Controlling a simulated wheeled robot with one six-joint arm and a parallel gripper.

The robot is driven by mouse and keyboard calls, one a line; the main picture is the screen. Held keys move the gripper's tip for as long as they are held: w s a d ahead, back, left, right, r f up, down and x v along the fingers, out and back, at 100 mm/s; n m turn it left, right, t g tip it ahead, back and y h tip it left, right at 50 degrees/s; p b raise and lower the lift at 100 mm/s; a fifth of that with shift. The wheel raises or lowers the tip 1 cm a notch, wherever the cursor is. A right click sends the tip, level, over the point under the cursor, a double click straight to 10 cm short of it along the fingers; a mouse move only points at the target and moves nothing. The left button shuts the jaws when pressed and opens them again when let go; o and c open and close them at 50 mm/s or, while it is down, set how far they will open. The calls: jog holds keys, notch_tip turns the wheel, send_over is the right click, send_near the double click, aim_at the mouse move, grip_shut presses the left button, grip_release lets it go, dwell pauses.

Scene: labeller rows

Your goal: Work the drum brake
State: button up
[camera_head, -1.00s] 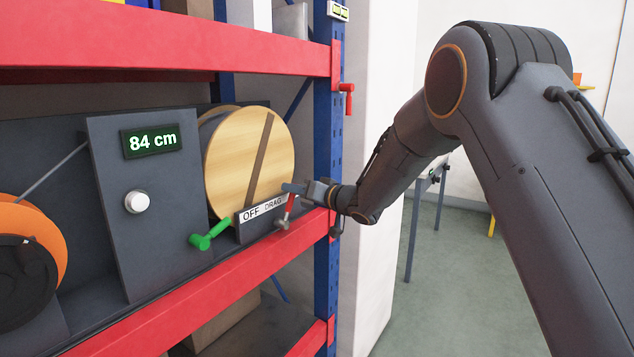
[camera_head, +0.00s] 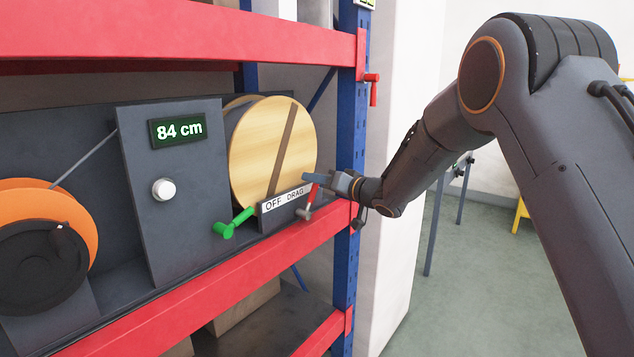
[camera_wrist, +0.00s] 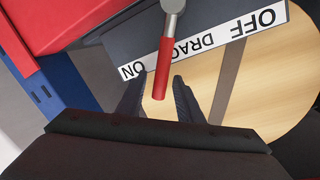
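The brake lever has a red handle (camera_head: 313,192) on a grey hub. It stands beside a white label strip (camera_head: 285,198) reading OFF and DRAG in the head view. In the wrist view the strip (camera_wrist: 200,42) also shows ON, and the red handle (camera_wrist: 163,70) crosses it at the end of DRAG, toward ON. The wooden drum (camera_head: 255,150) stands behind the strip. My gripper (camera_wrist: 162,78) is open, with one finger on each side of the handle's lower part and gaps showing. In the head view my gripper (camera_head: 318,179) is at the handle's top.
A green handle (camera_head: 232,224) sits left of the strip. An orange reel (camera_head: 75,212) is at left.

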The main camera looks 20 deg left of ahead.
jog(key=b+v, duration=0.2)
jog(key=v, duration=0.5)
jog(key=shift+s+d, duration=0.2)
jog(key=shift+d, duration=0.15)
jog(key=shift+d, duration=0.1)
jog(key=s+d+f+m+t+h, duration=0.1)
jog(key=d+f+m+h, duration=0.2)
jog(key=d, duration=0.6)
jog(key=s+d+f+h, duration=0.2)
jog(key=d+f+h, duration=0.25)
jog(key=d, duration=0.45)
jog(key=s+d+f+m+t+h, duration=0.1)
jog(key=d+f+m+h, duration=0.2)
jog(key=d, duration=0.5)
jog(key=s+d+f+g+h, duration=0.2)
jog(key=s+d+f, duration=0.1)
jog(key=s+d, duration=0.3)
jog(key=s+d+f+g+h, duration=0.2)
jog(key=s+d+f, duration=0.15)
jog(key=s, duration=0.35)
jog(key=s+d+f+g, duration=0.1)
jog(key=s+d+g, duration=0.1)
jog(key=s, duration=0.7)
jog(key=s+d+f+g, duration=0.1)
jog(key=s+d+g, duration=0.1)
jog(key=s, duration=0.7)
jog(key=shift+f+g, duration=0.3)
jog(key=shift+g, duration=0.4)
jog(key=shift+s, duration=0.1)
